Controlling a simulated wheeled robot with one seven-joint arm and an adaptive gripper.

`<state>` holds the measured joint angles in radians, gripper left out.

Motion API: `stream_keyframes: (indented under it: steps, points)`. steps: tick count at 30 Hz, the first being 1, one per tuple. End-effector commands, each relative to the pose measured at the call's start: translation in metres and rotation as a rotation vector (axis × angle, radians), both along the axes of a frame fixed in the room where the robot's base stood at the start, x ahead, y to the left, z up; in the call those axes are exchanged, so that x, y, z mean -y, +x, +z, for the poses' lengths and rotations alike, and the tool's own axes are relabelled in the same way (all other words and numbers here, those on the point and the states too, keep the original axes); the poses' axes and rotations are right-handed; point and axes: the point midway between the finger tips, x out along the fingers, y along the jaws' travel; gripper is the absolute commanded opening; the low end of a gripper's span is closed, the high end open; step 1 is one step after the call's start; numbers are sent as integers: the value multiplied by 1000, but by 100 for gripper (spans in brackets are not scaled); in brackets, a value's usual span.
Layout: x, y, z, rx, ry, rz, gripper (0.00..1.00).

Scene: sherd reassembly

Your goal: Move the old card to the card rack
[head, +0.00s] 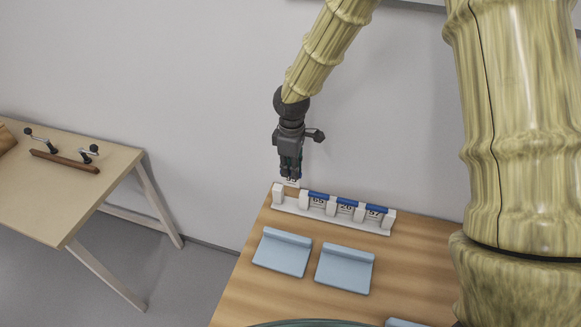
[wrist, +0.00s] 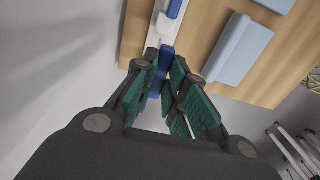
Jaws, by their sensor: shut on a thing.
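The card rack (head: 340,219) is a long white holder with upright posts near the back edge of the wooden table. Cards with blue top edges and printed numbers (head: 345,208) stand in its middle and right slots. My gripper (head: 291,176) is at the rack's left end and points down. It is shut on a card (head: 292,183), whose white lower part with dark print shows just below the fingers. In the wrist view this card's blue edge (wrist: 166,58) shows between the green finger pads. Whether the card touches the rack is unclear.
Two light blue stands (head: 283,252) (head: 345,269) lie on the table in front of the rack. The wall is close behind the rack. A separate table (head: 110,165) with a brown bar and small clamps stands at left, across a floor gap.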

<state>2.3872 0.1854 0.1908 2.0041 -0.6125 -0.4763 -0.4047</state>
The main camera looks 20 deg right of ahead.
Motion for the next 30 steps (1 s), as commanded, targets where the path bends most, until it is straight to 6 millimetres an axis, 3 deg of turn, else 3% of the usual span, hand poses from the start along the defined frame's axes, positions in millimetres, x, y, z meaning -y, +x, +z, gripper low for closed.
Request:
stream_keyframes:
  steps: [30]
  points:
    - [0, 0, -24, 0, 0, 0, 0]
